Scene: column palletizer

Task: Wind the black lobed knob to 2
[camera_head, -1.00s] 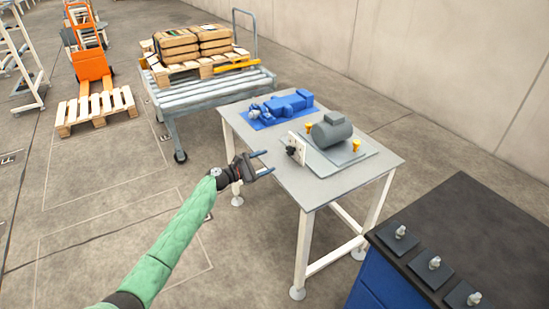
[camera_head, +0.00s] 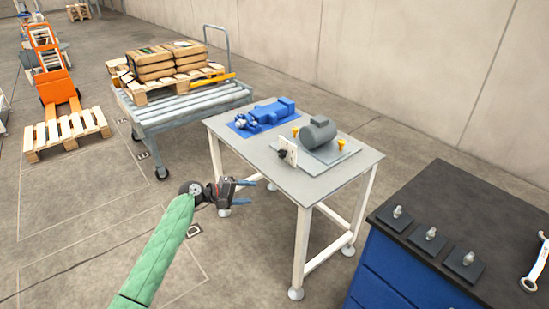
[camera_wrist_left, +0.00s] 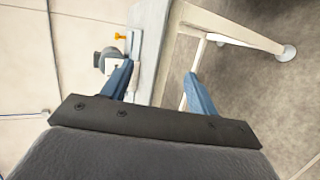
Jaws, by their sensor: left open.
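The black lobed knob (camera_head: 282,154) is on the front of a small white upright plate (camera_head: 289,147) at the near side of the grey motor unit on the table. My left gripper (camera_head: 251,192) is open and empty, in front of the table's near left edge and apart from the knob. In the left wrist view the open blue fingers (camera_wrist_left: 158,85) show with the table edge between them. The white plate (camera_wrist_left: 112,62) shows partly behind the left finger there, and I cannot make out the knob. My right gripper is not in view.
The grey table (camera_head: 330,182) also holds a grey motor (camera_head: 318,134), yellow knobs and a blue unit (camera_head: 266,114). A roller cart (camera_head: 190,105) with a loaded pallet stands behind left. A blue cabinet (camera_head: 395,265) with a dark top stands at right.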

